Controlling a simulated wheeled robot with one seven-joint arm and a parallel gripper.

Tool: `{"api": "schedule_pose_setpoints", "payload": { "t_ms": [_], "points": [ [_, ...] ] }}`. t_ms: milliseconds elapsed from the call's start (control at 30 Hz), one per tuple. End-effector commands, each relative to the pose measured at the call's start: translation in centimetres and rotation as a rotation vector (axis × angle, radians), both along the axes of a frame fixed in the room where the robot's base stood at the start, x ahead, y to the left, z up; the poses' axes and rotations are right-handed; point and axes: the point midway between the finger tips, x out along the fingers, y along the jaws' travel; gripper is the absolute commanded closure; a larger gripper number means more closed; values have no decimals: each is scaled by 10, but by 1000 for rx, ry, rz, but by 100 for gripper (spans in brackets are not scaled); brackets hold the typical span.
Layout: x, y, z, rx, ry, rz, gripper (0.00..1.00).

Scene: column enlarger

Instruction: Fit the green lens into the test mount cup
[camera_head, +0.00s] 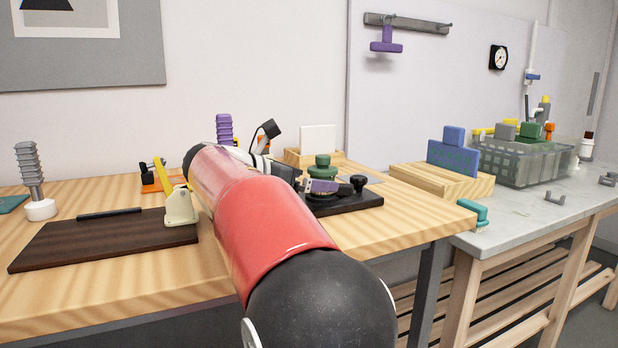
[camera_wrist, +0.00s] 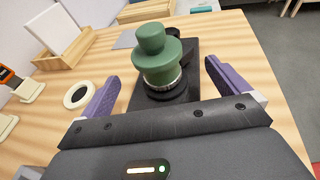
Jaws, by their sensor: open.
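The green lens (camera_wrist: 158,58) is a stepped green piece with a silvery threaded ring at its bottom. It stands upright on the dark round test mount cup (camera_wrist: 168,95), which sits on a black base plate (camera_wrist: 192,60). How deep the lens sits in the cup cannot be told. My gripper (camera_wrist: 160,78) is open, its two purple fingers spread on either side of the lens, with visible gaps to it. In the head view the lens (camera_head: 321,168) rises above the black base (camera_head: 345,203), and my arm and gripper (camera_head: 322,186) hide part of the mount.
A wooden holder with a white panel (camera_head: 318,142) stands behind the mount. A white ring (camera_wrist: 77,95) lies left of it. A dark board (camera_head: 105,238) with a yellow lever is at left. A wooden block with a blue piece (camera_head: 453,157) and a grey crate (camera_head: 520,165) stand right.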

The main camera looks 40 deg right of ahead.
Motion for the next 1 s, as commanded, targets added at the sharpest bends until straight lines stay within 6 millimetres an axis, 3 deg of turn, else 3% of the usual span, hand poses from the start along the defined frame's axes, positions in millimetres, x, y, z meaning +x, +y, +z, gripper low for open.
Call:
{"api": "schedule_pose_setpoints", "payload": {
  "t_ms": [667,1000],
  "points": [
    [0,20,6,0,-2,2,0],
    [0,15,4,0,-1,-1,0]
  ]
}}
